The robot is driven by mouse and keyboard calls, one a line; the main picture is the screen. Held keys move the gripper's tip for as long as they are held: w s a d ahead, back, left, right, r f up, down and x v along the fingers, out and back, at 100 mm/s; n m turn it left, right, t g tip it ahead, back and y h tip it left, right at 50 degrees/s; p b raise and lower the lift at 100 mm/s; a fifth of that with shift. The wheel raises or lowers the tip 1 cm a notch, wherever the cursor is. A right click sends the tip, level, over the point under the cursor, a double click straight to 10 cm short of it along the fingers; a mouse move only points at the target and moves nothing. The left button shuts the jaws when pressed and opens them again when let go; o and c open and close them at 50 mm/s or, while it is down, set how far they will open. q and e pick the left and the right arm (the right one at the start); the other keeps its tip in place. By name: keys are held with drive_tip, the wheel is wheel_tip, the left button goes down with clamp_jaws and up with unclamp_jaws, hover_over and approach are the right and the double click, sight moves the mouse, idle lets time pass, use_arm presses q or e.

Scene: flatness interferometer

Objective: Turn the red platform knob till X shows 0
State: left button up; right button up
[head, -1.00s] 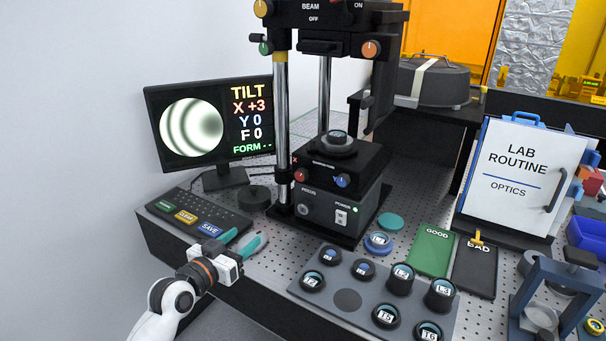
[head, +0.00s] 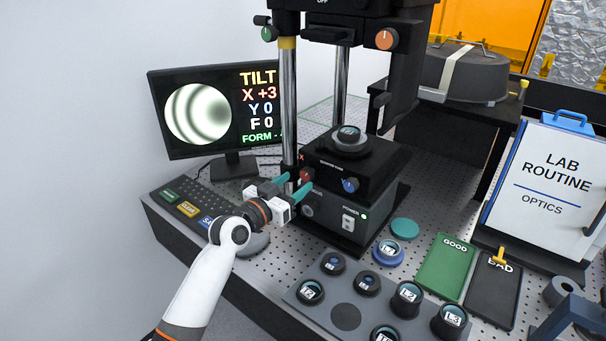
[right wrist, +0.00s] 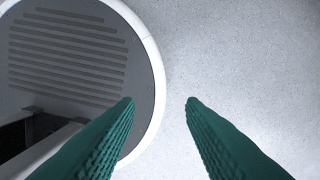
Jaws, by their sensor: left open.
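The red platform knob (head: 306,175) is on the front left of the black tilt platform (head: 340,172), beside a small red X mark. My left gripper (head: 292,186) is open, its teal fingertips at the red knob, one to its left and one just below and in front of it. I cannot tell whether they touch the knob. The monitor (head: 212,110) reads TILT, X +3, Y 0, F 0, with curved dark fringes on a round pattern. My right gripper (right wrist: 160,100) is open and empty in the right wrist view, over a pale speckled floor.
A blue knob (head: 350,185) is to the right on the same platform. A chrome post (head: 289,110) stands just behind my left gripper. A keyboard (head: 205,195) is to the left, and a tray (head: 325,290) of round optics is in front.

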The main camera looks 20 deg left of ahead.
sight(305, 176)
use_arm(q)
drive_tip(key=x, duration=0.3)
drive_tip(key=shift+w+d, duration=0.1)
drive_tip(key=shift+w, duration=0.15)
drive_tip(key=shift+w+d, duration=0.1)
drive_tip(key=shift+w, duration=0.1)
use_arm(e)
drive_tip(key=shift+w+r, duration=0.3)
drive_tip(key=shift+w, duration=0.6)
use_arm(q)
drive_tip(key=c, duration=1)
use_arm(e)
drive_tip(key=shift+s+d, duration=0.15)
drive_tip(key=shift+s, duration=0.1)
use_arm(q)
drive_tip(key=n+p, duration=0.1)
drive_tip(key=n, duration=0.3)
drive_tip(key=shift+n+p, duration=0.3)
drive_tip(key=shift+n, duration=1.2)
use_arm(e)
drive_tip(key=shift+r, duration=0.65)
